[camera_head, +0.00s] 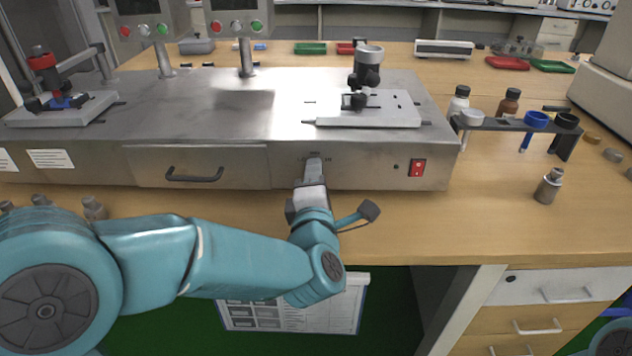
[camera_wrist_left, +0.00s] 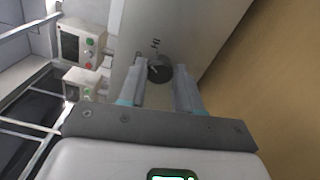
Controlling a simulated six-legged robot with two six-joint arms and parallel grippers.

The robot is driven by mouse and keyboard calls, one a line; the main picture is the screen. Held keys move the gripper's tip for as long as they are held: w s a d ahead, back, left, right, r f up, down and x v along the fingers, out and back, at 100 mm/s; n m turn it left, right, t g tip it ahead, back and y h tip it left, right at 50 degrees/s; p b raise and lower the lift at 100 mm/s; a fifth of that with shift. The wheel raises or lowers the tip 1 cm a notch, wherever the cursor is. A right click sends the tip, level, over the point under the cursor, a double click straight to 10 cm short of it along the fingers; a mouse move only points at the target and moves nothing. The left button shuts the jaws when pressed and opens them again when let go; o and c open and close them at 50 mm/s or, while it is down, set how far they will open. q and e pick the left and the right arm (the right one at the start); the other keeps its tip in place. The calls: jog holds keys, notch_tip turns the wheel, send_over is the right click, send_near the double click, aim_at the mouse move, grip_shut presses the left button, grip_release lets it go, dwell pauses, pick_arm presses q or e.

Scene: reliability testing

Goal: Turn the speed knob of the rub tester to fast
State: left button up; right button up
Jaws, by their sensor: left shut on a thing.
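The rub tester (camera_head: 215,115) is a long metal machine on the wooden bench. Its front panel faces me. My left gripper (camera_head: 314,168) reaches up to the middle of this panel, and its fingers hide the speed knob in the head view. In the left wrist view, the dark round knob (camera_wrist_left: 160,68) sits between the two fingertips, and the gripper is shut on it. A pale line shows on the knob. My right gripper is out of view.
A red power switch (camera_head: 417,168) is right of my left gripper on the panel. A drawer handle (camera_head: 194,174) is to the left. A rack (camera_head: 490,124) with bottles stands at the right, with a small grey bottle (camera_head: 548,186) in front.

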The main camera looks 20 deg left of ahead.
pick_arm(q)
jog(key=m, duration=0.2)
jog(key=shift+a+r+m, duration=0.1)
jog(key=shift+m, duration=0.2)
jog(key=shift+w+m, duration=0.1)
jog(key=shift+m, duration=1.4)
jog(key=o, duration=1)
jog(key=shift+o, duration=0.2)
